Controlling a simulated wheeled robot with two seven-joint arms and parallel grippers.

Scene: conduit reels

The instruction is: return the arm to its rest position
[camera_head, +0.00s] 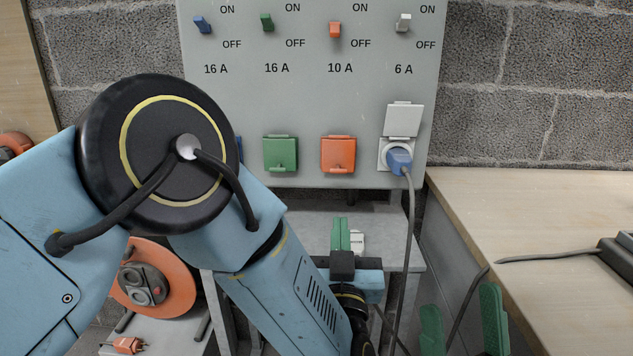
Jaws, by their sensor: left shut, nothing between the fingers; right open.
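My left arm (285,285) comes in from the left and fills much of the left and middle of the view, bent at a large black joint. My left gripper (340,236) has green fingers, shut together and empty, below the panel and in front of a grey surface. My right gripper (462,322) is at the bottom edge, right of the middle. Its two green fingers stand wide apart with nothing seen between them; the rest of it is out of view.
A blue plug (399,160) sits in the white socket (403,121) of the grey wall panel (300,100); its cable hangs down close to my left gripper. A wooden desk (540,230) stands right. An orange reel (175,280) is behind my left arm, at lower left.

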